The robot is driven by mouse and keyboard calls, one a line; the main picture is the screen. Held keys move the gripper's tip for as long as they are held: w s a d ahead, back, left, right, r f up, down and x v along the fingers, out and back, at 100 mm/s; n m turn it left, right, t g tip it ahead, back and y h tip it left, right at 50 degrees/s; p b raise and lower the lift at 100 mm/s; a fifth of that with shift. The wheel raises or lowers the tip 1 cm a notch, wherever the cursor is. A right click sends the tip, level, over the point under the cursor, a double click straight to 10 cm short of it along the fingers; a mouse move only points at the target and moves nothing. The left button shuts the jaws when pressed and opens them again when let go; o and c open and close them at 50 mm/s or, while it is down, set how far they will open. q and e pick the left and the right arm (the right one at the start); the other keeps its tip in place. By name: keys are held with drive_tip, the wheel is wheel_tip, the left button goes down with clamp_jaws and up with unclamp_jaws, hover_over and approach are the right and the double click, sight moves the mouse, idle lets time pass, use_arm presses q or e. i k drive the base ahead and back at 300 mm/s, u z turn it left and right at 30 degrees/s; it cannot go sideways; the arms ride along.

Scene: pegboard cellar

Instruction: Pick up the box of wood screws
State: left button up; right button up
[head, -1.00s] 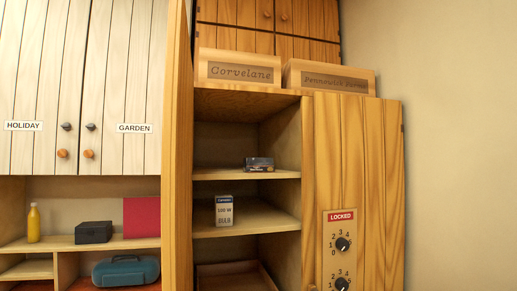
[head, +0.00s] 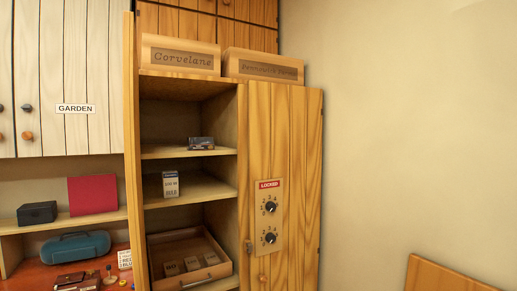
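I cannot read a wood screws label on anything here. Lower down, a wooden tray or drawer (head: 216,271) holds several small brown blocks or boxes (head: 191,263) with unclear marks. Neither of my grippers shows in this view.
The closed right door (head: 287,135) carries a LOCKED sign (head: 269,184) and two dials. Wooden boxes, including one marked Corvelane (head: 181,58), sit on top. At left are a blue case (head: 75,246), a black box (head: 37,212) and a red panel (head: 92,196). A wooden edge (head: 445,275) shows lower right.

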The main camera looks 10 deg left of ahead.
sight(193, 143)
drive_tip(key=z, duration=0.7)
drive_tip(key=i, duration=0.95)
drive_tip(key=u, duration=0.45)
